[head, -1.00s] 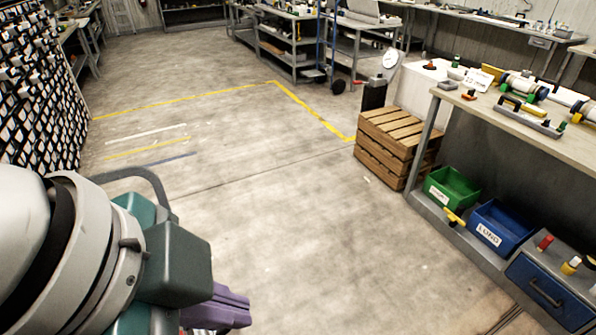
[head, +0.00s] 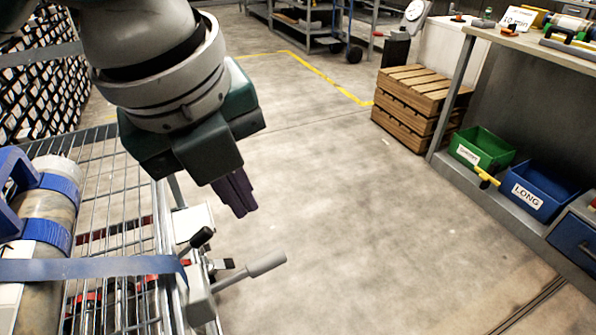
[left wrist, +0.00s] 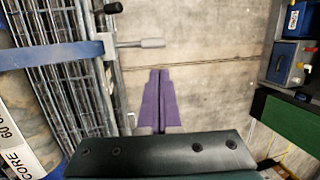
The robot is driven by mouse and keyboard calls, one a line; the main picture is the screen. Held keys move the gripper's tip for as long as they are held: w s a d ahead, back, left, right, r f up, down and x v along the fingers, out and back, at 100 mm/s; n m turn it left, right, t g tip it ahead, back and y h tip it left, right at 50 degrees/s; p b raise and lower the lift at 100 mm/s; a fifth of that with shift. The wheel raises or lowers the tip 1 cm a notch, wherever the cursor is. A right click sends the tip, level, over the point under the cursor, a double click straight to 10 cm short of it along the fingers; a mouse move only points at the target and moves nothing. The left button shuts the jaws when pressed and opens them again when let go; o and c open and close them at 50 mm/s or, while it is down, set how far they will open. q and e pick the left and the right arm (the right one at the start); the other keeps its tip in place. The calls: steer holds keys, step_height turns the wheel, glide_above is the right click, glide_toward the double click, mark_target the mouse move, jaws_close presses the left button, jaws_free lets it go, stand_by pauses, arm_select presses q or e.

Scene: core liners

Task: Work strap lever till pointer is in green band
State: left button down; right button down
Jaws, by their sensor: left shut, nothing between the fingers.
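A core liner (head: 45,215) lies in a wire cart at the left, with blue straps (head: 95,269) over it. The strap lever (head: 262,265) sticks out to the right from a grey bracket (head: 200,298) on the cart's side. It also shows in the left wrist view (left wrist: 150,43). My left gripper (head: 243,208), with purple fingers, is shut and empty, above and apart from the lever. In the left wrist view its fingertips (left wrist: 160,71) lie below the lever's grip in the picture. I cannot make out a pointer or green band. My right gripper is not in view.
A black knob (head: 201,237) and a white plate (head: 193,222) sit near the lever on the cart's side. A wooden crate (head: 412,100), a green bin (head: 485,147) and a blue bin (head: 540,190) stand at the right. The floor between is clear.

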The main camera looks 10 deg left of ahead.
mark_target(270, 256)
arm_select(q)
steer(key=shift+w+a+f, duration=0.2)
steer(key=shift+a+f, duration=0.05)
steer(key=shift+f, duration=0.2)
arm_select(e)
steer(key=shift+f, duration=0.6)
